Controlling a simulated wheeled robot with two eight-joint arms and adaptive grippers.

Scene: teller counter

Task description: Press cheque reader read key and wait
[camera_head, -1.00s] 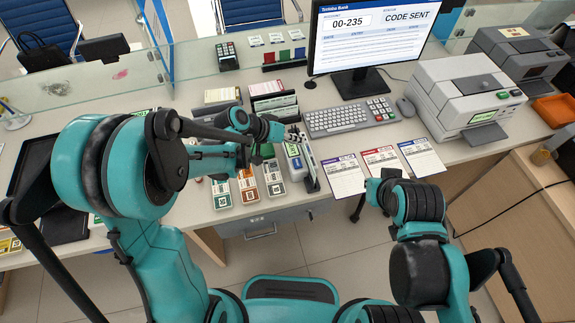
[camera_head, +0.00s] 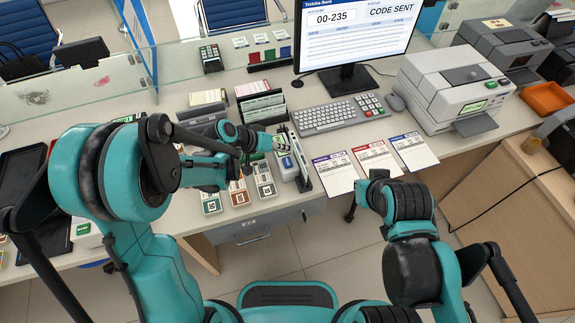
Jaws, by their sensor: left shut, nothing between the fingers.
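The cheque reader (camera_head: 288,171) is a small pale device with a dark upright plate along its right side. It stands near the front edge of the counter, left of the printed sheets. My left gripper (camera_head: 281,143) is shut and empty, with its tips at the back end of the reader's top. I cannot tell whether the tips touch it. The read key is too small to make out, and the arm partly hides the area. My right gripper (camera_head: 350,211) is mostly hidden behind its wrist, low in front of the counter's edge, apart from the reader.
A keyboard (camera_head: 325,117) and monitor (camera_head: 350,55) stand behind to the right. Three printed sheets (camera_head: 374,158) lie right of the reader. Banknote stacks (camera_head: 239,193) lie to its left, and card holders (camera_head: 262,106) stand behind. A large grey printer (camera_head: 450,90) is at the right.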

